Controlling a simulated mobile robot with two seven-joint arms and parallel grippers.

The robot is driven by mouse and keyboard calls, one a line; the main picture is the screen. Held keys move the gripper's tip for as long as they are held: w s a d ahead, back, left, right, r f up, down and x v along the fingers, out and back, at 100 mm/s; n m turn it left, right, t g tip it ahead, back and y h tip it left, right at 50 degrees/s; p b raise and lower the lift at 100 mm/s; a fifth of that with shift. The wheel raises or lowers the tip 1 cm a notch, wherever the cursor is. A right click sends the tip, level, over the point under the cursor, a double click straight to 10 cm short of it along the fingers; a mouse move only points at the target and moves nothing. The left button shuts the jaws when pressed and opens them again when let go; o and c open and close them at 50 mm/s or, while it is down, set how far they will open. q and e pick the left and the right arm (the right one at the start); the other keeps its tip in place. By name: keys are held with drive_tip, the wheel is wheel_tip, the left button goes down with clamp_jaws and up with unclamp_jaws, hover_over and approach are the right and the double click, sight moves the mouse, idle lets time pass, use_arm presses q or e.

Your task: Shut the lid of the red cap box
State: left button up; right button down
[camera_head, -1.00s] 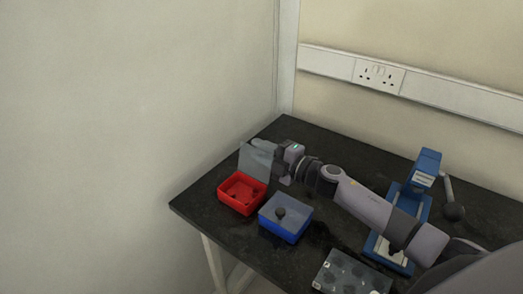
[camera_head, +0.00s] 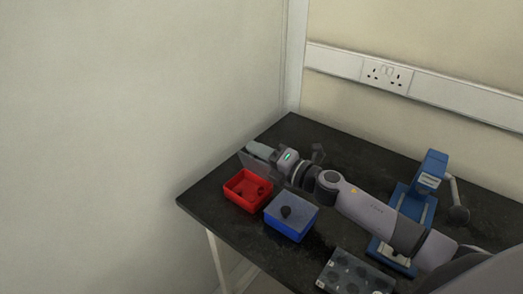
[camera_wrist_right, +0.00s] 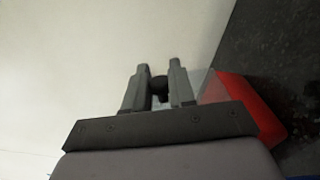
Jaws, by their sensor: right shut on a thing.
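The red cap box (camera_head: 232,194) stands at the left of the dark table, open at the top, with dark caps inside. Its translucent grey lid (camera_head: 254,163) is raised at the box's far side and partly hidden by my right gripper (camera_head: 260,151). In the right wrist view my right gripper (camera_wrist_right: 159,88) is shut on the lid's dark knob (camera_wrist_right: 159,90). The red box (camera_wrist_right: 255,108) shows beside the fingers there. My left gripper is not in view.
A blue box (camera_head: 287,230) with a knobbed translucent lid, shut, stands right of the red box. A tray with dark round spots (camera_head: 350,277) lies at the front edge. A blue lever press (camera_head: 429,175) stands at the right. A wall is close on the left.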

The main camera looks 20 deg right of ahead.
drive_tip(key=shift+s+a+n, duration=0.1)
drive_tip(key=shift+a+n, duration=0.1)
drive_tip(key=shift+n, duration=0.1)
drive_tip(key=c, duration=1)
unclamp_jaws()
drive_tip(key=b+v, duration=0.1)
drive_tip(key=v, duration=0.6)
drive_tip(key=shift+d, duration=0.1)
